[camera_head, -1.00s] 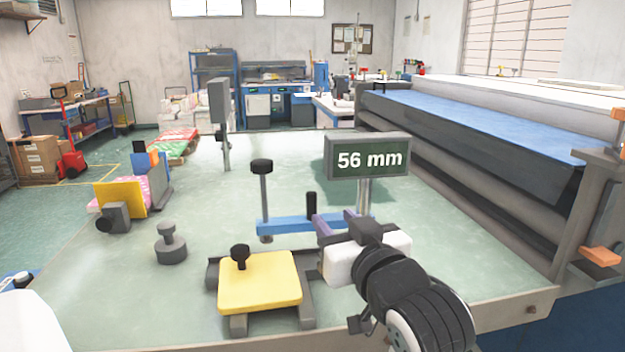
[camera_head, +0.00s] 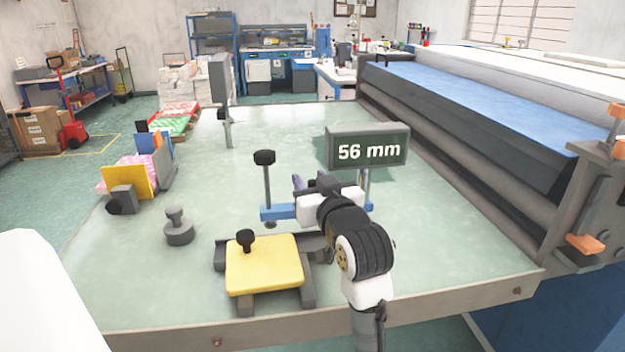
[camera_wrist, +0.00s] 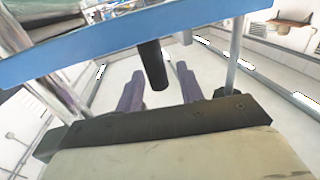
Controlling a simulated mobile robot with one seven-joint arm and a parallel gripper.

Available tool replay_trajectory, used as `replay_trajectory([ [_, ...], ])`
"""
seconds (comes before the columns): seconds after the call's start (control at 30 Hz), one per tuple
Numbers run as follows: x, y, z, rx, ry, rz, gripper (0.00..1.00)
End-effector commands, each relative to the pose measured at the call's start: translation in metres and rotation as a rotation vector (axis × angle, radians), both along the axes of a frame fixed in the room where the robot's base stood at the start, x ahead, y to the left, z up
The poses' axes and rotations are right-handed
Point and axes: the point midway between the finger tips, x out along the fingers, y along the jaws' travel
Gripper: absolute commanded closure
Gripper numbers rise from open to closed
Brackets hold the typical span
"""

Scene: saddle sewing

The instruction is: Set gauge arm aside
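The gauge arm is a blue bar (camera_head: 276,212) low over the pale green table, between a black-knobbed post (camera_head: 266,180) and the posts under the "56 mm" display (camera_head: 367,150). In the wrist view the bar (camera_wrist: 90,48) crosses the top, with a black upright handle (camera_wrist: 152,65) beside it. My gripper (camera_head: 308,182) is over the bar and hides its middle and the handle in the head view. Its two purple fingers (camera_wrist: 158,76) are spread, with the handle between them in the picture. I see gaps and no clear contact.
A yellow pad (camera_head: 264,264) with a black knob sits on a grey stand in front of the bar. A grey weight-like piece (camera_head: 178,228) stands to its left. Yellow and blue blocks (camera_head: 128,180) stand further left. A long machine with a blue bed (camera_head: 480,105) borders the right.

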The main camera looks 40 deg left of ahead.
Motion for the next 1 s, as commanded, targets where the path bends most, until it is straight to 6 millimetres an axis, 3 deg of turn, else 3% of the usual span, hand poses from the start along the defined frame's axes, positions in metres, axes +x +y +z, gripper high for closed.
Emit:
replay_trajectory([
  [0.17, -0.0001, -0.0002, 0.0000, 0.000, 0.000, 0.000, 0.64],
  [0.43, -0.0002, -0.0003, 0.0000, 0.000, 0.000, 0.000, 0.99],
  [1.0, 0.0043, 0.0057, 0.0009, -0.002, 0.001, -0.072, 1.00],
])
